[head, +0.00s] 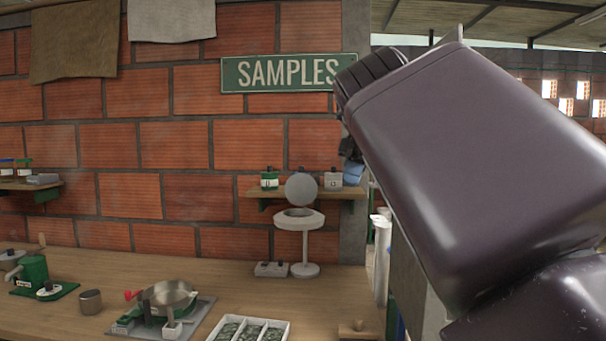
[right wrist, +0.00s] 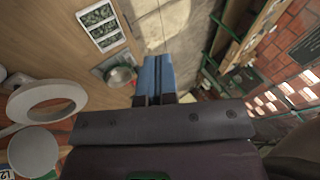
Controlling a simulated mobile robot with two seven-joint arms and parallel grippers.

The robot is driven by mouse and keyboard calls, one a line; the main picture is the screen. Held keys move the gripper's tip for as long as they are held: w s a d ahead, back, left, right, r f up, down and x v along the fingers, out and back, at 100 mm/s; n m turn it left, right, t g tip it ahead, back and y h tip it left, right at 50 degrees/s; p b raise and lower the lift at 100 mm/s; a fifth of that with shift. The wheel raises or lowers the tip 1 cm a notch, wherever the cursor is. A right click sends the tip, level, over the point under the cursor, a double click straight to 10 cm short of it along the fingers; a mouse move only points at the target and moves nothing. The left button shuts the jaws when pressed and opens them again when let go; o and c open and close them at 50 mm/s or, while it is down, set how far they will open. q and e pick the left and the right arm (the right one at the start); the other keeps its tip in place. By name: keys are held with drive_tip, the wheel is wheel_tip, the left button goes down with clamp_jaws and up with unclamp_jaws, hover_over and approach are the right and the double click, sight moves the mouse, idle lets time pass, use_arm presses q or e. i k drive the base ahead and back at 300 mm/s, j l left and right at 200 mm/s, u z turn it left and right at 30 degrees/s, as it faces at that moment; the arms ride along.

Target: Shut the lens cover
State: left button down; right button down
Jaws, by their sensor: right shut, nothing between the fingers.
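The lens cover (head: 301,188) is a round grey disc standing upright, open, at the back of a white ring-shaped lens head (head: 298,219) on a stand. In the right wrist view the white ring (right wrist: 20,111) is at the left, with the pale disc of the cover (right wrist: 33,150) below it. My right gripper (head: 353,172) is to the right of the cover, apart from it, and partly hidden by my own arm in the head view. Its blue fingers (right wrist: 158,75) are shut and empty in the wrist view. My left gripper is not in view.
A shelf (head: 255,192) with small boxes is on the brick wall behind the lens stand. On the counter (head: 85,262) are a metal pan (head: 168,294), a white sample tray (head: 282,334) and a small cup (head: 91,301). White tubes (head: 382,260) stand at the right.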

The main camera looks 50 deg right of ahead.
sight(301, 189)
drive_tip(key=i+l, duration=0.35)
drive_tip(key=l, duration=0.15)
drive_tip(key=i+l, duration=0.3)
drive_tip(key=l, duration=0.15)
drive_tip(key=i+l, duration=0.35)
drive_tip(key=l, duration=0.15)
